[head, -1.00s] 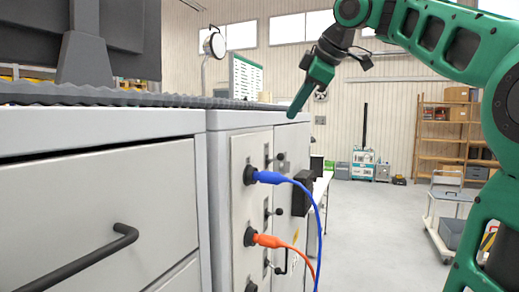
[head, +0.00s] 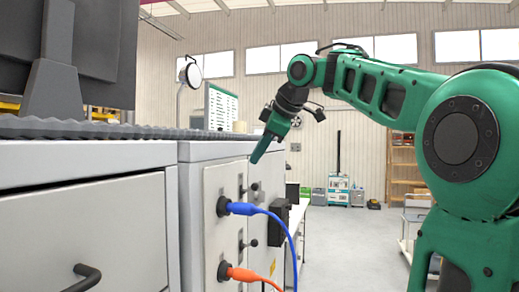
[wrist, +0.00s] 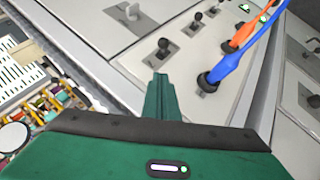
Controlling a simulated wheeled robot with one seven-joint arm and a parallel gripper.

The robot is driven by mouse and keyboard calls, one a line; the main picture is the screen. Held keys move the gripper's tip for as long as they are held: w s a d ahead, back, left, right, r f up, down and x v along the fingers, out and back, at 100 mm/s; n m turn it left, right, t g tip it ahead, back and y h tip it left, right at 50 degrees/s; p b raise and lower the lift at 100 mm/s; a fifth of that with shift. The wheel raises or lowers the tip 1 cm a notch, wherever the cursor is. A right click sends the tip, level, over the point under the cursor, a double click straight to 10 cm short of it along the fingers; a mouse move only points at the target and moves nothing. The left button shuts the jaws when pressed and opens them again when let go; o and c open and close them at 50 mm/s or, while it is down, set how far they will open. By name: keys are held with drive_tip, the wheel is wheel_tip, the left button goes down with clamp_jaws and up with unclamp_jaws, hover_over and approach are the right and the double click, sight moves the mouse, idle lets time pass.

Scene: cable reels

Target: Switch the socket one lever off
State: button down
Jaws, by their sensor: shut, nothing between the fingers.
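The upper socket's lever (head: 254,187) is a small black knob on the light panel of the grey cabinet. It sits beside the upper socket, which holds a blue plug (head: 223,206). In the wrist view the nearest lever (wrist: 163,44) stands just beyond my fingertips, left of the blue plug (wrist: 207,82). My gripper (head: 254,160) is shut and empty, pointing down just above the upper lever, with a visible gap. Its closed green fingers also show in the wrist view (wrist: 160,78). A lower lever (head: 252,243) sits beside the orange plug (head: 226,271). Socket labels are not readable.
The blue cable (head: 270,214) arcs out from the panel, and an orange cable (head: 250,275) hangs below. A black box (head: 280,222) juts from the cabinet right of the levers. A drawer handle (head: 85,280) sticks out at lower left. Open floor lies to the right.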

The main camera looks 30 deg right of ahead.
sight(255, 187)
drive_tip(key=w+d+f, duration=0.2)
drive_tip(key=w+f, duration=0.2)
drive_tip(key=f, duration=0.2)
drive_tip(key=shift+f, duration=0.25)
